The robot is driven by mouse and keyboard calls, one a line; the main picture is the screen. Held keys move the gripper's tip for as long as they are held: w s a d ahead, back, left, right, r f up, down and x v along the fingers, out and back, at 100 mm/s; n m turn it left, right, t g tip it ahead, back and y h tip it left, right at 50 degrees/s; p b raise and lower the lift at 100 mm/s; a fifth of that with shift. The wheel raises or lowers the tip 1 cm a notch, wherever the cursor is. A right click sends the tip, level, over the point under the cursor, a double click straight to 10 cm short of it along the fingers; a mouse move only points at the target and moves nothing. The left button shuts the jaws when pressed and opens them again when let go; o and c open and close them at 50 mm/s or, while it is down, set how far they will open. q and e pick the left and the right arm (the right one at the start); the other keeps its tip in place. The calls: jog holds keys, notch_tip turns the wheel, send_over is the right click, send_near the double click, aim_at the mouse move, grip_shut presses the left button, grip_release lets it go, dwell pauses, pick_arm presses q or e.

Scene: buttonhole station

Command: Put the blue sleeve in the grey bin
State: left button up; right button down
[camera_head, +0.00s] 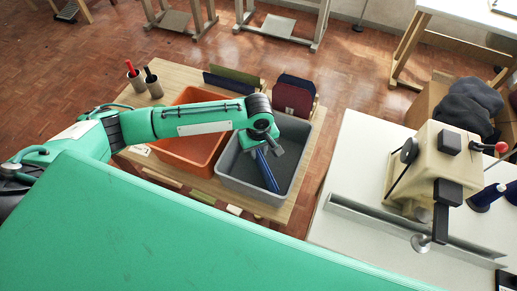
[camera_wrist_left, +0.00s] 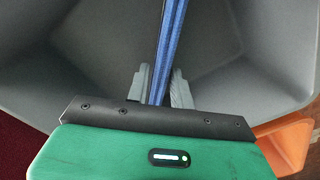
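The blue sleeve (camera_head: 267,172) hangs down inside the grey bin (camera_head: 224,161) in the head view. My left gripper (camera_head: 258,150) is over the bin at the sleeve's upper end. In the left wrist view my left gripper (camera_wrist_left: 161,88) has its two grey fingers on either side of the blue sleeve (camera_wrist_left: 170,45), shut on it. The sleeve reaches away from the fingers toward the grey bin's interior (camera_wrist_left: 255,65). Whether its far end touches the bin floor I cannot tell. My right gripper is not in view.
An orange bin (camera_head: 187,162) stands left of the grey bin on a wooden table (camera_head: 180,77). Two cups with red and black handles (camera_head: 145,82) stand at its back left. A white table (camera_head: 345,185) with a beige machine (camera_head: 440,160) is at the right.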

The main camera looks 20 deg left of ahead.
pick_arm(q)
jog(key=shift+o, duration=0.9)
jog(key=shift+r, duration=0.2)
notch_tip(320, 180, up, 12)
jog(key=b, duration=0.1)
